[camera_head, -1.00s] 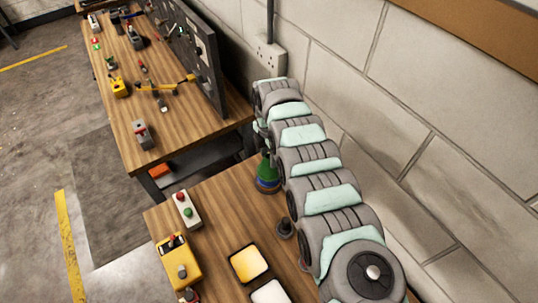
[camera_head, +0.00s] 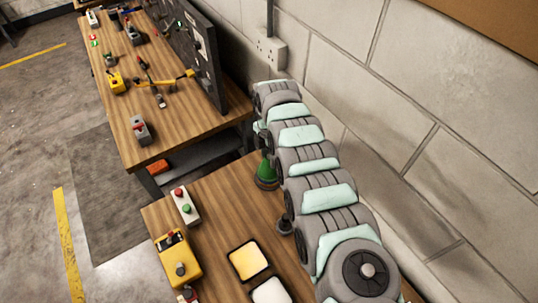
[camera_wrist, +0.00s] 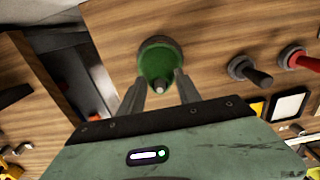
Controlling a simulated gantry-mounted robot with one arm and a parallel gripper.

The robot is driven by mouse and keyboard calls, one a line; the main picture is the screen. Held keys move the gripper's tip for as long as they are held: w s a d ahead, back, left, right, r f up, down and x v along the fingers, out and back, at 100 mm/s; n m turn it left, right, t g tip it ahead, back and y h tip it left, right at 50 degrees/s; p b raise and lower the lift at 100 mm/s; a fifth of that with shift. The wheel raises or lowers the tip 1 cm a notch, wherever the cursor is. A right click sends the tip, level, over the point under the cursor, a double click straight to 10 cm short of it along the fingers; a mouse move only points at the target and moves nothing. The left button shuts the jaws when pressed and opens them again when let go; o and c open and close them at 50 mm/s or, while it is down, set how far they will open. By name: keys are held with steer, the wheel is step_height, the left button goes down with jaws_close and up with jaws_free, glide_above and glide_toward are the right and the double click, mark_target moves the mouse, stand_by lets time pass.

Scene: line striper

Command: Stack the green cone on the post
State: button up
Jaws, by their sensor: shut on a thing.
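The green cone (camera_wrist: 158,58) is seen from above in the wrist view, with a wide round base and a pale grey tip (camera_wrist: 160,88) at its middle. I cannot tell whether that tip is the post; the rest of any post is hidden. My gripper (camera_wrist: 161,82) has one finger on each side of the cone and is shut on it. In the head view the green cone (camera_head: 265,172) stands upright near the bench's far edge, beside my arm, over a dark base. The fingers are hidden there.
A dark peg (camera_wrist: 245,70) and a red peg (camera_wrist: 293,57) stand to the right in the wrist view. The head view shows a yellow box (camera_head: 178,262), a button box (camera_head: 185,207) and a yellow-topped tray (camera_head: 248,260) on the bench (camera_head: 225,215). A wall (camera_head: 425,120) is close behind my arm.

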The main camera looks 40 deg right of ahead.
steer(key=shift+f, duration=0.5)
steer(key=o, duration=1.3)
steer(key=shift+r, duration=0.15)
steer(key=shift+c, duration=1.4)
steer(key=shift+r+p, duration=3.05)
steer(key=shift+r, duration=1)
steer(key=shift+f, duration=0.1)
